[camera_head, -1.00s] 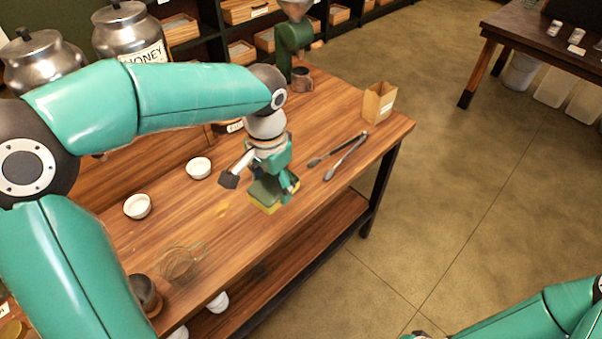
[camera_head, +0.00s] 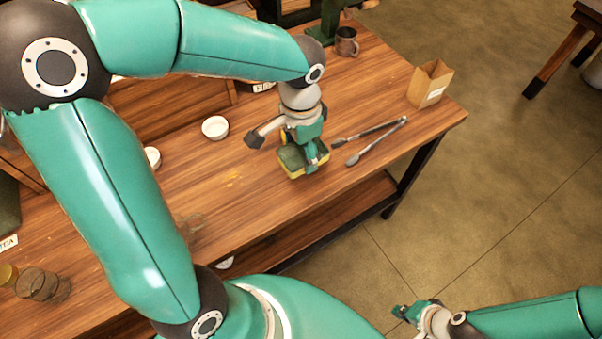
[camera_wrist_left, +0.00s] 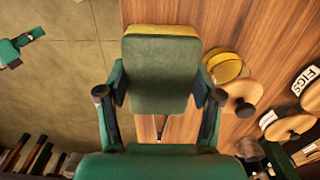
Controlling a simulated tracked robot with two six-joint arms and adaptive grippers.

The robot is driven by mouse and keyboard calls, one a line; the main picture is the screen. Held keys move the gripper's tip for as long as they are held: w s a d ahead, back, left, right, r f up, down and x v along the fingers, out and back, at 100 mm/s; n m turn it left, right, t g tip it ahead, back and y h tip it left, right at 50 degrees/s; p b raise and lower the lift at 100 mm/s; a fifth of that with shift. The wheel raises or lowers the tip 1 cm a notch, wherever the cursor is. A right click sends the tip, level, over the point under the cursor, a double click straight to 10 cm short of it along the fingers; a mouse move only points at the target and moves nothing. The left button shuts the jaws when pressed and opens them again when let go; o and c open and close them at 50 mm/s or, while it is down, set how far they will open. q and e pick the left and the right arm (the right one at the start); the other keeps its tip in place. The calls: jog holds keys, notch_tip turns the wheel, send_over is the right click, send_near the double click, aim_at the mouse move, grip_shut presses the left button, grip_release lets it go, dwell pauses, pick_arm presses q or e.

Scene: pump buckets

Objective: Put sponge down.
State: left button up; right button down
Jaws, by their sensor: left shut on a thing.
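A sponge (camera_head: 293,160) with a dark green side and a yellow side is at my left gripper (camera_head: 303,152), over the front part of the wooden table (camera_head: 255,205). In the left wrist view the sponge (camera_wrist_left: 160,75) sits between the two fingers of my left gripper (camera_wrist_left: 160,95), which is shut on it. I cannot tell whether the sponge touches the table.
Metal tongs (camera_head: 372,138) lie right of the sponge. A paper bag (camera_head: 429,84) stands at the table's right end, and a metal mug (camera_head: 346,41) at the back. A white bowl (camera_head: 215,127) is to the left. Glass jars (camera_head: 42,285) are at lower left.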

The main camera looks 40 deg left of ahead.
aim_at(301, 183)
pick_arm(q)
notch_tip(301, 183, down, 10)
jog(key=shift+f+b, duration=0.1)
jog(key=shift+b, duration=0.25)
jog(key=shift+f, duration=0.1)
jog(key=o, duration=1.5)
jog(key=shift+c, duration=0.2)
jog(key=shift+r, duration=0.5)
notch_tip(301, 183, up, 11)
jog(key=shift+r+p, duration=0.2)
jog(key=shift+p, duration=0.3)
